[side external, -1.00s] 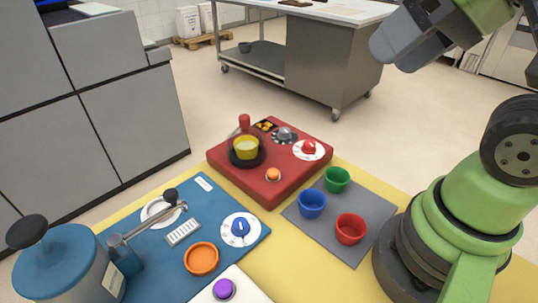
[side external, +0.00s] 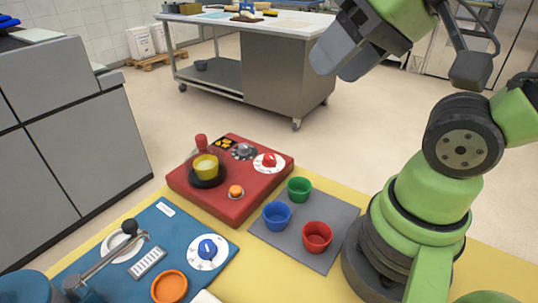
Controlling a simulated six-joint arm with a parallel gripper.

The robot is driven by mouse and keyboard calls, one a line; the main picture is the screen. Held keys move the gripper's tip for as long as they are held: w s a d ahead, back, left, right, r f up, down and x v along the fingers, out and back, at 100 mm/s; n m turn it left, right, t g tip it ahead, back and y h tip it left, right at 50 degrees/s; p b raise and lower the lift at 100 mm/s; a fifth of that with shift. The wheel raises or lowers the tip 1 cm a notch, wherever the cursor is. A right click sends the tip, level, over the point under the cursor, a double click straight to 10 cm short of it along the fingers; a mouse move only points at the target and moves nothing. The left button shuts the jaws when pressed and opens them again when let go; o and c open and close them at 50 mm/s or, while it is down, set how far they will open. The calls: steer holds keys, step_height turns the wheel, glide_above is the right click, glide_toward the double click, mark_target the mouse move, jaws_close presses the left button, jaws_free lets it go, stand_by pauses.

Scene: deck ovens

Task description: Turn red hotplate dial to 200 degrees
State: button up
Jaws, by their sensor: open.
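The red hotplate board (side external: 215,207) stands on the yellow table, left of centre in the side view. Its red dial (side external: 269,160) sits on a round white scale near the board's right corner; the marks are too small to read. A yellow pot (side external: 206,165) stands on the black burner of the board. My gripper (side external: 343,58) is open and empty, high above the table at the top right, well apart from the dial.
A grey mat (side external: 345,215) with green (side external: 300,188), blue (side external: 277,214) and red (side external: 317,236) cups lies right of the board. A blue board (side external: 215,267) with a blue dial (side external: 207,249) lies in front.

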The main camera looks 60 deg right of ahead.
steer(key=o, duration=0.3)
steer(key=shift+o, duration=0.2)
steer(key=n+g+h, duration=0.2)
steer(key=n+g, duration=0.5)
steer(key=n, duration=0.6)
glide_above(269, 156)
step_height(269, 156, down, 17)
step_height(269, 156, down, 10)
steer(key=shift+c, duration=0.4)
steer(key=c, duration=0.8)
